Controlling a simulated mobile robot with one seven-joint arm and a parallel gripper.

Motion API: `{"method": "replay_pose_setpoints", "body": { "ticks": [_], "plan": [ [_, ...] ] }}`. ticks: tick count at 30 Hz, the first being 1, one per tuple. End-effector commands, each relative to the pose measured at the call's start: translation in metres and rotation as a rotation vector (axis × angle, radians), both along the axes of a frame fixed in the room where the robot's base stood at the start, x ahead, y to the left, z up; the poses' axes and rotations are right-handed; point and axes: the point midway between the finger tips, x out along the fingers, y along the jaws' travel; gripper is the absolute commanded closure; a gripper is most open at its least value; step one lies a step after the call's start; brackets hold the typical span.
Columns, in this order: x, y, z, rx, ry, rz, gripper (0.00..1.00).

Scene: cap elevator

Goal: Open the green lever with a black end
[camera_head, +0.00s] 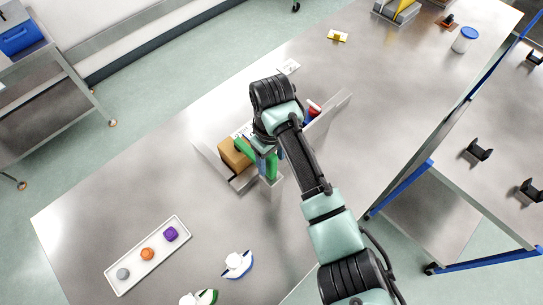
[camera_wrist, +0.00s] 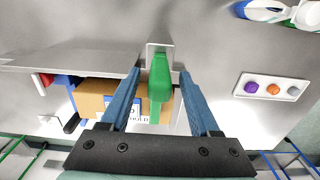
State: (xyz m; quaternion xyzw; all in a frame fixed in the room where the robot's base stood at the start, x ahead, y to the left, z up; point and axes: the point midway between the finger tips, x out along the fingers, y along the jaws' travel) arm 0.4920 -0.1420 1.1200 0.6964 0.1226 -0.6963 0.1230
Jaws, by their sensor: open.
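A green lever (camera_wrist: 160,82) stands out from a grey metal mount (camera_wrist: 158,49) in the wrist view. My gripper (camera_wrist: 161,72) is open, with one blue finger on each side of the lever. Gaps show between the lever and both fingers, and nothing is gripped. I cannot make out a black end on the lever. In the head view, green parts of the lever (camera_head: 271,166) show beside my gripper (camera_head: 263,160), partly covered by my wrist.
A tan cardboard box (camera_head: 235,154) sits close to the lever, behind a metal panel. The metal table (camera_head: 95,215) is bare to the left.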

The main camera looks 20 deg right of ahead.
Motion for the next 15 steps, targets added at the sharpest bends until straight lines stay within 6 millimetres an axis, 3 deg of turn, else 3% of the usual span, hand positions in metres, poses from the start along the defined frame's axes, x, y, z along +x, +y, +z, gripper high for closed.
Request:
{"method": "replay_pose_setpoints", "body": {
  "ticks": [9,15],
  "plan": [
    [-0.0002,-0.0001,-0.0032,0.0,0.0,0.0,0.38],
    [-0.0001,0.0,-0.0029,0.0,0.0,0.0,0.73]
  ]
}}
